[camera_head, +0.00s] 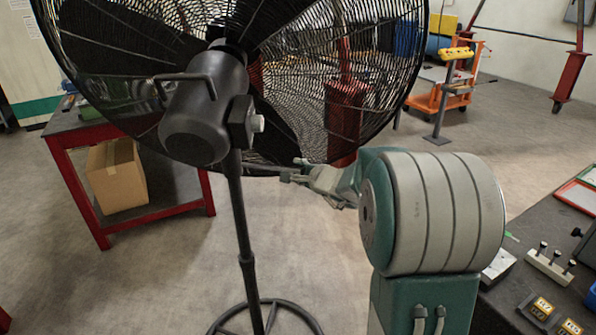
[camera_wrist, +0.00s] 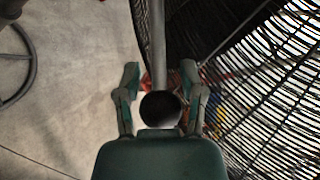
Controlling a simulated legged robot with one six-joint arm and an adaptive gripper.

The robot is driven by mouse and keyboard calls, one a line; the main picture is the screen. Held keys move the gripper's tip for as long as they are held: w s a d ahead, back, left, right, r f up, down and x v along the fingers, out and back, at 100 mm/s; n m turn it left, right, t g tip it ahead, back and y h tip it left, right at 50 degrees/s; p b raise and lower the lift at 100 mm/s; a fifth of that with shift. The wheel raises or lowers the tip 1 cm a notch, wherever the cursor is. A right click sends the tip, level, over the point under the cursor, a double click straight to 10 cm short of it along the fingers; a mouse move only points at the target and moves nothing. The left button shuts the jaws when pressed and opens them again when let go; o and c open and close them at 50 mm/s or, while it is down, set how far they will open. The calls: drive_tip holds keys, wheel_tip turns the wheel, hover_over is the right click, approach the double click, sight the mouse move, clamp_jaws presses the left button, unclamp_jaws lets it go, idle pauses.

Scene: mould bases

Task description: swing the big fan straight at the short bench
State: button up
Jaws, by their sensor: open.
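The big black fan (camera_head: 203,118) stands on a thin pole (camera_head: 241,215) with a ring base (camera_head: 265,318). I see its motor housing and handle from behind, and its cage faces away from my camera. My gripper (camera_head: 292,172) is by the cage's lower rim, right of the pole. In the wrist view my gripper (camera_wrist: 160,78) has its fingers spread, with a grey bar and a dark round part between them; I cannot tell if they touch. The cage (camera_wrist: 265,90) fills the right there. A low red-framed bench (camera_head: 165,212) stands at left; I cannot tell whether it is the short bench.
A cardboard box (camera_head: 117,175) sits on the red-framed bench's lower shelf. A dark worktop (camera_head: 508,290) with small parts is at the right. An orange trolley (camera_head: 440,95) and a red stand (camera_head: 566,88) are farther back. Floor between fan and worktop is partly clear.

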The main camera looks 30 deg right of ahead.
drive_tip(key=shift+w+a, duration=0.2)
drive_tip(key=shift+a, duration=0.8)
drive_tip(key=shift+d, duration=0.1)
drive_tip(key=c, duration=0.6)
drive_tip(key=shift+d, duration=0.25)
clamp_jaws()
drive_tip(key=shift+d, duration=0.1)
drive_tip(key=shift+f, duration=0.1)
